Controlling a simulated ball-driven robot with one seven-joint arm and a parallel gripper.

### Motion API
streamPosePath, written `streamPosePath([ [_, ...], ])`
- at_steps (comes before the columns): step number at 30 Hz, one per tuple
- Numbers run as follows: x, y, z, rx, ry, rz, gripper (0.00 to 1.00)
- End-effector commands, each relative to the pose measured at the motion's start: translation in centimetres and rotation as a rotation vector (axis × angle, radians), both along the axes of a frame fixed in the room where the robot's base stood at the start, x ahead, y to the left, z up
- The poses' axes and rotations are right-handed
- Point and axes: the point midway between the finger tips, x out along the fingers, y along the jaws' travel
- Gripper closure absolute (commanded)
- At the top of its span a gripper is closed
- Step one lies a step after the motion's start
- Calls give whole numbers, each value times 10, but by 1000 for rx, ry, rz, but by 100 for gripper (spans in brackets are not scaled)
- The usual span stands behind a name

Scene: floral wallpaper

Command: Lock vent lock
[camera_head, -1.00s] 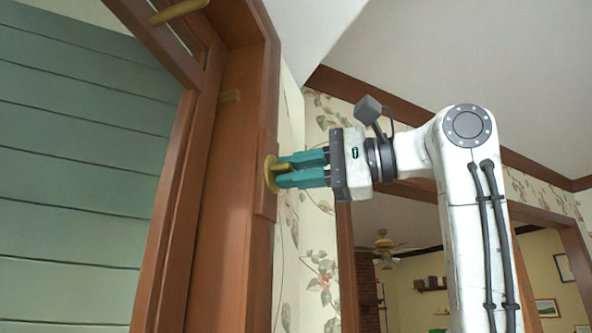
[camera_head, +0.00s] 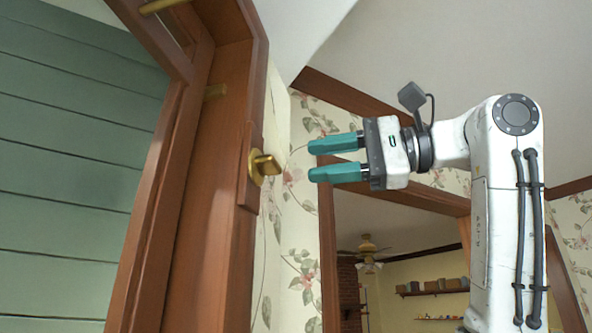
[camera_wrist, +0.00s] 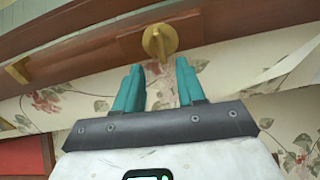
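The vent lock is a brass thumb-turn (camera_head: 262,166) on a round plate, fixed to the side of the wooden window frame in the head view. Its flat tab sticks out toward my gripper. In the wrist view the brass lock (camera_wrist: 159,42) sits on the wood just beyond my fingertips. My gripper (camera_head: 312,160) has teal fingers and is open and empty. Its tips are to the right of the lock, with a clear gap between them and the tab. In the wrist view the open fingers (camera_wrist: 160,68) spread on either side below the lock.
Floral wallpaper (camera_head: 300,220) lies behind my gripper. A wood-trimmed doorway opens to another room at lower right.

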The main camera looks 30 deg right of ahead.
Motion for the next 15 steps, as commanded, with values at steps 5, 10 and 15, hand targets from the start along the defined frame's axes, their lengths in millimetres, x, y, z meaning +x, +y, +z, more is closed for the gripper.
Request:
streamPosePath([
  [5, -18, -18, -1, 0, 0, -1, 61],
  [10, -25, -24, 0, 0, 0, 0, 61],
  [15, -25, -25, 0, -1, 1, 0, 61],
])
